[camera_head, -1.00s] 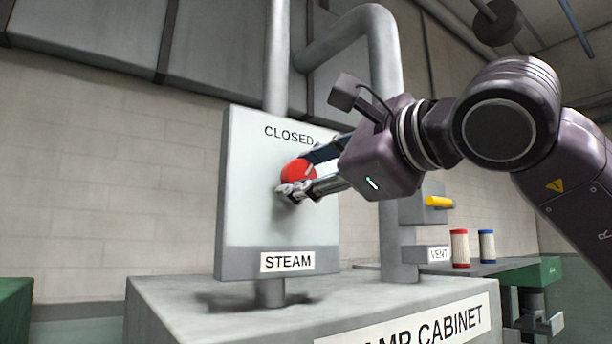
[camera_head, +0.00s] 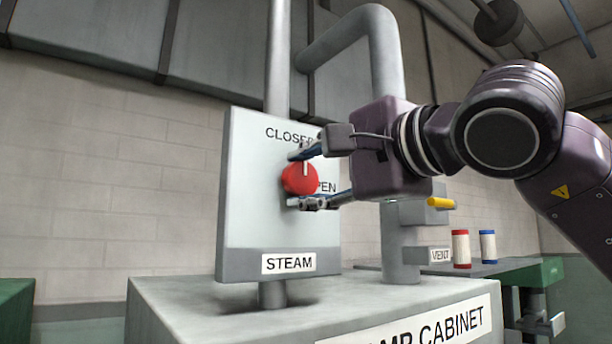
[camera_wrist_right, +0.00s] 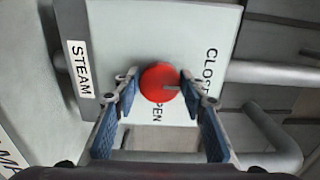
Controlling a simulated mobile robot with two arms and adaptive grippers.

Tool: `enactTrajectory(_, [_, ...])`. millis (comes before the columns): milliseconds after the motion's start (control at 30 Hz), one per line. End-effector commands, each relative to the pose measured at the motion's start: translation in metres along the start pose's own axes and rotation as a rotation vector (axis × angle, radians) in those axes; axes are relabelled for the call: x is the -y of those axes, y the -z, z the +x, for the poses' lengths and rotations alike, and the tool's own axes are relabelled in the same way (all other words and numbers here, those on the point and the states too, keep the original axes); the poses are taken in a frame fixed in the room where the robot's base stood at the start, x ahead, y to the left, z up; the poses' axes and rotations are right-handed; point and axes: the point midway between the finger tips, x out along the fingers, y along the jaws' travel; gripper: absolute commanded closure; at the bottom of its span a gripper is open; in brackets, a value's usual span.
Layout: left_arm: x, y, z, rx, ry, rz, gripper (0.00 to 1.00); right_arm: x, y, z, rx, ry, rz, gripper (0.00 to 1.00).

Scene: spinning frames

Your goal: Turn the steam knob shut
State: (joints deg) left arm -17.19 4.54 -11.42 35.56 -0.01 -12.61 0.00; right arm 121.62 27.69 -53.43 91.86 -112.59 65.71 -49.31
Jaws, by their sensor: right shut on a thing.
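The steam knob is a round red knob (camera_head: 297,180) on the pale upright panel (camera_head: 250,190) above the STEAM label (camera_head: 288,263). Its white mark points up, towards the word CLOSED, in the head view. My right gripper (camera_head: 302,178) is shut on the knob, one finger above it and one below. In the right wrist view the knob (camera_wrist_right: 158,84) sits between the two blue-backed fingers, with its mark pointing right towards CLOSED. The word OPEN (camera_head: 327,187) is partly hidden behind the knob. My left gripper is not in view.
The panel stands on a grey cabinet (camera_head: 210,300). A yellow handle (camera_head: 440,203) and a VENT label (camera_head: 440,255) are to the right. Red-ended (camera_head: 461,248) and blue-ended (camera_head: 488,246) cylinders stand on a side table. A thick pipe (camera_head: 385,60) rises behind my wrist.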

Motion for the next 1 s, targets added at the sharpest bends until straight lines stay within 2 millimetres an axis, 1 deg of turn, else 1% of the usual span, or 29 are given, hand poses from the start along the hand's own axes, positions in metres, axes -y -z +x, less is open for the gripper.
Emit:
enactTrajectory(433, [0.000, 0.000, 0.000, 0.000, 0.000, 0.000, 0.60, 0.000, 0.000, 0.000, 0.000, 0.000, -0.012, 0.86])
enactTrajectory(467, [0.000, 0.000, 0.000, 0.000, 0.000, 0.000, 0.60, 0.000, 0.000, 0.000, 0.000, 0.000, -0.012, 0.58])
enactTrajectory(600, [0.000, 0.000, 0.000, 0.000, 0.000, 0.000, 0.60, 0.000, 0.000, 0.000, 0.000, 0.000, -0.011, 0.45])
enactTrajectory(867, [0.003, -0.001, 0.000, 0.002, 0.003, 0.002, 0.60, 0.000, 0.000, -0.001, 0.000, 0.000, -0.010, 0.45])
enactTrajectory(967, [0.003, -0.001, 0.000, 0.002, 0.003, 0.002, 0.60, 0.001, 0.000, -0.006, 0.000, 0.002, -0.010, 0.45])
enactTrajectory(1000, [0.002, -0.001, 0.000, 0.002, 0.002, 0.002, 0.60, 0.001, 0.000, -0.011, 0.000, 0.003, -0.011, 0.45])
